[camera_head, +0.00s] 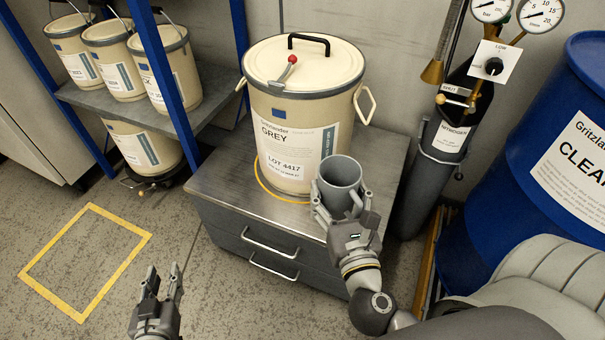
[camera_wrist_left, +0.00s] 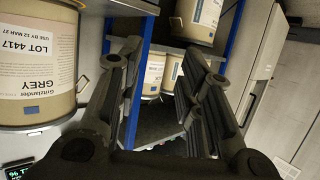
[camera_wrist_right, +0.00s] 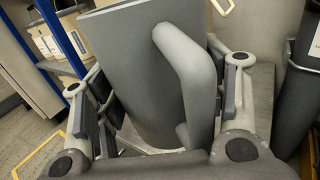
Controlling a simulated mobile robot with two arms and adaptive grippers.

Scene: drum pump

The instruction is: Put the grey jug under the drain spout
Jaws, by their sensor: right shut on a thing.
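The grey jug (camera_head: 341,178) is upright at the front right of the cabinet top, beside the cream drum (camera_head: 303,110) labelled GREY. My right gripper (camera_head: 342,207) is shut on the jug, with fingers on both sides of its body; the jug and its handle fill the right wrist view (camera_wrist_right: 165,85). I cannot tell whether the jug's base touches the cabinet. No drain spout can be made out on the drum; the jug hides part of its lower right. My left gripper (camera_head: 161,283) is open and empty, low over the floor at the front left; its spread fingers show in the left wrist view (camera_wrist_left: 160,90).
The drum stands on a grey drawer cabinet (camera_head: 225,190). A blue shelf rack (camera_head: 175,70) with several cream pails is at the left. A yellow floor square (camera_head: 85,260) is empty. A nitrogen cylinder (camera_head: 437,155) and a blue drum (camera_head: 540,215) stand at the right.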

